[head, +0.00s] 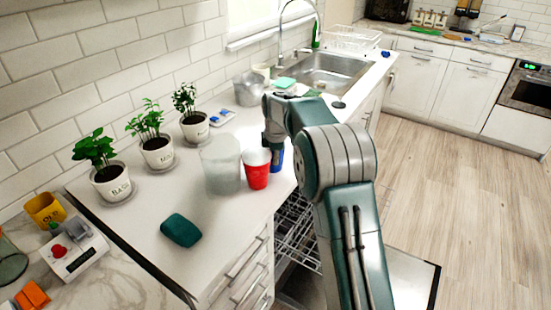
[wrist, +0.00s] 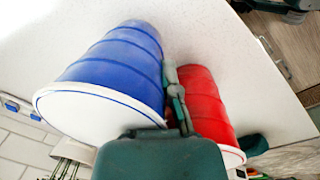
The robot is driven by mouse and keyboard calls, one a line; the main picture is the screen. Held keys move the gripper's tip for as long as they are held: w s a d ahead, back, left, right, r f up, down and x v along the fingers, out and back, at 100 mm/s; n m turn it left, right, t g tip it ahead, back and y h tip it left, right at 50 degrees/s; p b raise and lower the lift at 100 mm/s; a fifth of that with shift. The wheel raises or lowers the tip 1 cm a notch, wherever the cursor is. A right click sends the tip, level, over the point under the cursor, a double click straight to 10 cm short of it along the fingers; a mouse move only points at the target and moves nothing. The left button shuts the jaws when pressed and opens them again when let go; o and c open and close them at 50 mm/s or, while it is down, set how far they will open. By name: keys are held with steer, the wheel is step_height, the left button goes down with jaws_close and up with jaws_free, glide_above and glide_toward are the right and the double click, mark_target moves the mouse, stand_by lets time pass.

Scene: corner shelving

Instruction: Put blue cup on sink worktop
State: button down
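The blue cup (wrist: 115,68) fills the left of the wrist view, its white-lined mouth facing the camera. In the head view only a strip of the blue cup (head: 277,158) shows, behind the red cup and below my gripper (head: 272,138). In the wrist view a finger of my gripper (wrist: 174,88) lies between the blue cup and the red cup (wrist: 203,105), against or very close to the blue wall. The other finger is not clearly seen, so its grip is unclear. The white sink worktop (head: 140,215) runs back to the metal sink (head: 325,72).
The red cup (head: 257,172) and a translucent container (head: 221,165) stand close beside the blue cup. Potted plants (head: 157,150) line the wall. A dark green sponge-like block (head: 181,230) lies in front. A dishwasher rack (head: 297,232) is open below the edge.

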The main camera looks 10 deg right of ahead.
steer(key=c, duration=0.8)
jaws_free()
